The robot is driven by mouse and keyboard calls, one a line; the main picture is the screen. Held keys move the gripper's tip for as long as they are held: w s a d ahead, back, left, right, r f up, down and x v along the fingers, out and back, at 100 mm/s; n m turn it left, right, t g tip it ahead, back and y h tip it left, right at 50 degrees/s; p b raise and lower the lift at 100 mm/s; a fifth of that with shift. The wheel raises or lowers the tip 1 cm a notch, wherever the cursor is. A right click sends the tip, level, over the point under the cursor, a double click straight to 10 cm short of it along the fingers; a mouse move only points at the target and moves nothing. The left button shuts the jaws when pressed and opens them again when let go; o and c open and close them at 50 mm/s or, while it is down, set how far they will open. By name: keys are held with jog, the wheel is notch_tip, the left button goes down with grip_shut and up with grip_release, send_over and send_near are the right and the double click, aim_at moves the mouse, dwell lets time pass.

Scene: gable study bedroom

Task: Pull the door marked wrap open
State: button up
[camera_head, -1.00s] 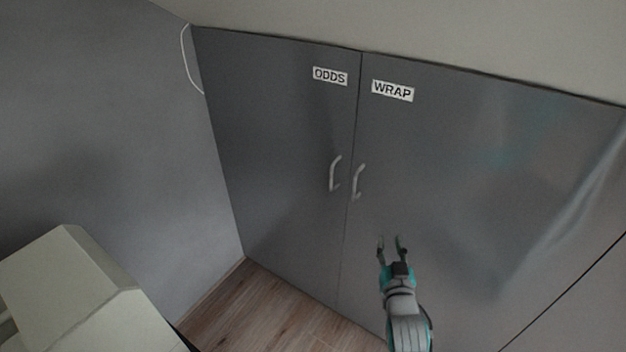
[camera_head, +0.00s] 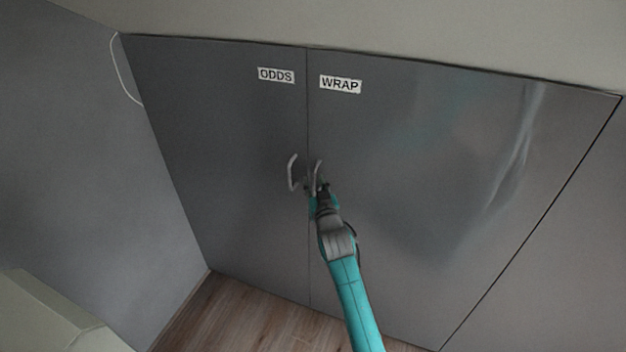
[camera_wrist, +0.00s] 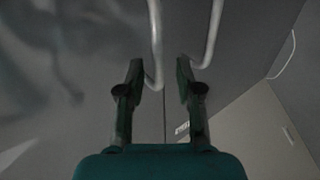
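The grey door marked WRAP (camera_head: 430,170) is shut, flush with the ODDS door on its left. Its WRAP label (camera_head: 340,84) is near the top left corner. Its pale bar handle (camera_head: 317,166) stands by the seam, partly hidden by my gripper (camera_head: 315,187). In the wrist view the picture looks turned over, and the WRAP handle (camera_wrist: 155,45) runs between the two fingers of my gripper (camera_wrist: 160,72). The fingers are apart, with a gap visible beside the handle. I cannot tell whether either finger touches it.
The ODDS door (camera_head: 215,160) is shut, and its handle (camera_head: 291,173) is close to my gripper; it also shows just outside one finger in the wrist view (camera_wrist: 211,35). A side wall (camera_head: 80,170) stands at left. Wooden floor (camera_head: 240,318) shows below the doors.

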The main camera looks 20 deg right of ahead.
jog(key=shift+w+d, duration=0.1)
jog(key=shift+w, duration=1)
grip_shut()
